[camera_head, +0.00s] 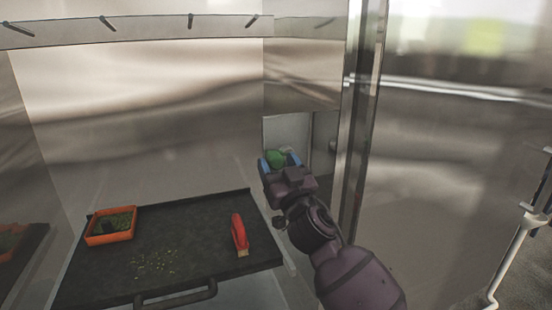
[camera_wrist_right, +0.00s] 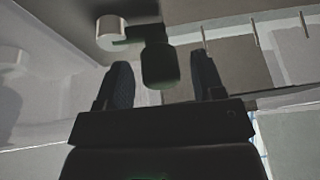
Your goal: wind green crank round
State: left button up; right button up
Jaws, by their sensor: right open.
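The green crank (camera_head: 276,157) is on the wall unit at the back right of the cabinet, partly hidden by my right gripper. In the right wrist view its dark green handle (camera_wrist_right: 160,66) hangs between the two fingers, with a pale round hub (camera_wrist_right: 111,32) to its left. My right gripper (camera_head: 279,160) is open, its blue fingers to either side of the handle. In the wrist view there are gaps between the handle and both fingertips (camera_wrist_right: 163,78). My left gripper is not in view.
A dark tray (camera_head: 190,262) with a front handle lies below, to the left of my right arm. It bears an orange box (camera_head: 111,238) of green bits, a red-handled brush (camera_head: 239,232) and scattered crumbs (camera_head: 153,263). A metal post (camera_head: 360,130) stands close to the right of my arm.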

jog(key=shift+w+a+r, duration=0.25)
jog(key=shift+w, duration=0.3)
jog(key=shift+c, duration=0.3)
jog(key=c, duration=0.8)
jog(key=shift+c, duration=0.2)
jog(key=shift+f+n, duration=0.1)
jog(key=shift+n, duration=0.3)
jog(key=n+y, duration=0.1)
jog(key=n, duration=0.1)
jog(key=f+n+g+y+p, duration=0.1)
jog(key=n, duration=0.1)
jog(key=shift+f+n+g, duration=0.1)
jog(key=shift+n+g, duration=0.2)
jog(key=shift+d+f+n+g+y+p, duration=0.1)
jog(key=shift+f+n+g+y, duration=0.15)
jog(key=shift+n, duration=0.5)
jog(key=shift+d+f+n+g+y+p, duration=0.1)
jog(key=shift+f+n+g+y, duration=0.15)
jog(key=shift+n, duration=0.45)
jog(key=shift+d+f+n+g+y+p, duration=0.1)
jog(key=shift+f+n+g+y, duration=0.15)
jog(key=shift+n, duration=0.5)
